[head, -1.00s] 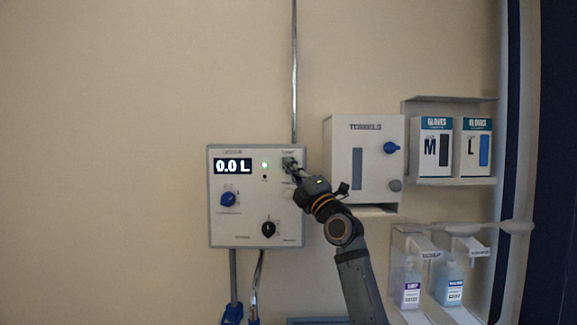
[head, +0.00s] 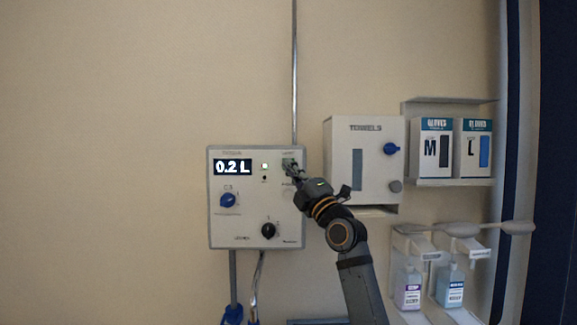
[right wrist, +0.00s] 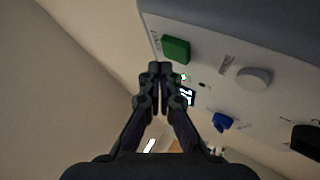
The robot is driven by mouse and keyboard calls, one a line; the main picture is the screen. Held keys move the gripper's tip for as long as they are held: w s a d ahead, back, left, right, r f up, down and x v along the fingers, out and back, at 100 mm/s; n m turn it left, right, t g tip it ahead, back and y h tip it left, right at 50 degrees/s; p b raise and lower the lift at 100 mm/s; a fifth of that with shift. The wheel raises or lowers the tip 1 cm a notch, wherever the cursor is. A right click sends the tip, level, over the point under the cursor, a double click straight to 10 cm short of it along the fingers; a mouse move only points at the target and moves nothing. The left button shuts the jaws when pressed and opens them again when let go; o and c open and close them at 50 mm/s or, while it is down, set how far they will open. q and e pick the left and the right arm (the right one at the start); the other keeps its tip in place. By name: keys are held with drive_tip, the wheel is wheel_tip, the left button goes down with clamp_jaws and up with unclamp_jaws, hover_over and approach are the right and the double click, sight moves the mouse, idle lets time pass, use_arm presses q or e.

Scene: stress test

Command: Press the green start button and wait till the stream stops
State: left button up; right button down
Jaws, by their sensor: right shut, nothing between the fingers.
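A grey control box (head: 256,216) hangs on the wall. Its display (head: 232,168) reads 0.2 L, and a small green light (head: 265,166) is lit beside it. The green start button (right wrist: 176,50) shows in the right wrist view near the top of the panel. My right gripper (head: 293,170) is at the box's upper right, over the button in the head view. In the right wrist view my right gripper (right wrist: 160,70) is shut and empty, its tips just beside the button; I cannot tell whether they touch it. No water stream shows. My left gripper is out of view.
A blue knob (head: 228,199) and a black knob (head: 268,230) sit on the box. A towel dispenser (head: 376,185), glove boxes (head: 437,166) and bottles (head: 410,288) are to the right. The wall at left is bare.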

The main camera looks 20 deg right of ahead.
drive_tip(key=s, duration=0.2)
drive_tip(key=s+a, duration=0.1)
drive_tip(key=s, duration=0.1)
drive_tip(key=shift+s+a, duration=0.15)
drive_tip(key=shift+s, duration=0.25)
idle(0.4)
